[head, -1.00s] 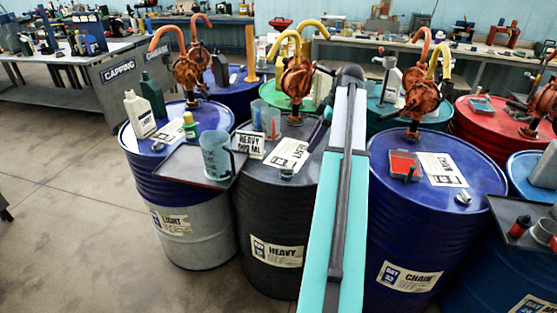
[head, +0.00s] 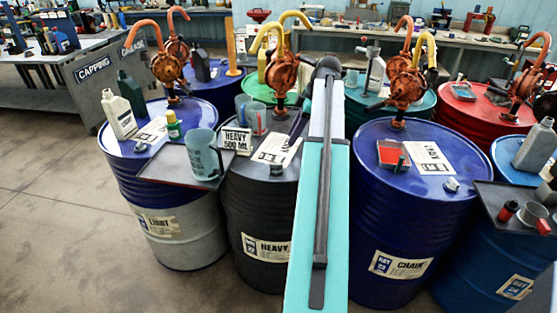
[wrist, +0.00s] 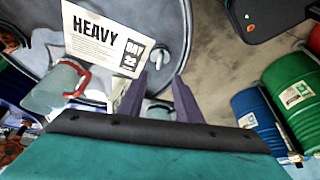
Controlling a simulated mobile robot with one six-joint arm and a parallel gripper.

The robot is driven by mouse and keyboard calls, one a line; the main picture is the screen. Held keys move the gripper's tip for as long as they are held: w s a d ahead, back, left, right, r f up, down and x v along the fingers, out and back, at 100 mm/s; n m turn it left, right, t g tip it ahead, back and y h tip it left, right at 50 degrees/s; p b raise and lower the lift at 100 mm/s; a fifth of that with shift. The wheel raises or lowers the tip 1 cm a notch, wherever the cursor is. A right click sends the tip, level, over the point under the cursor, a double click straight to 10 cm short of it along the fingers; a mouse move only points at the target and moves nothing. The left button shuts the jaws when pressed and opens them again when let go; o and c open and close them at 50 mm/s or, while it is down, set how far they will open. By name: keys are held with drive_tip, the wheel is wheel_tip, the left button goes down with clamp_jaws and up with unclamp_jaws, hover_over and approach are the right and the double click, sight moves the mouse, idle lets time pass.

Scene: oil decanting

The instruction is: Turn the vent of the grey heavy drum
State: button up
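The grey heavy drum (head: 258,215) stands at the centre of the head view, left of my arm. A small metal fitting (head: 277,169), which looks like its vent, sits near the front of the lid. In the wrist view the lid (wrist: 108,80) lies below my gripper, with a white HEAVY sheet (wrist: 105,42) on it. My gripper (wrist: 160,75) has its two dark fingers apart with a gap between them. A small metal cap (wrist: 160,55) shows just beyond the fingertips, roughly in line with the gap. I cannot tell whether they touch it.
A clear jug (head: 203,154) stands on a dark tray (head: 160,168) at left. An orange pump (head: 283,75) rises behind. The blue CHAIN drum (head: 400,220) is close on the right.

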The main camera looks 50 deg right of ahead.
sight(276, 167)
drive_tip(key=shift+p+x, duration=1.45)
drive_tip(key=shift+x, duration=4.9)
drive_tip(key=shift+r, duration=0.1)
clamp_jaws()
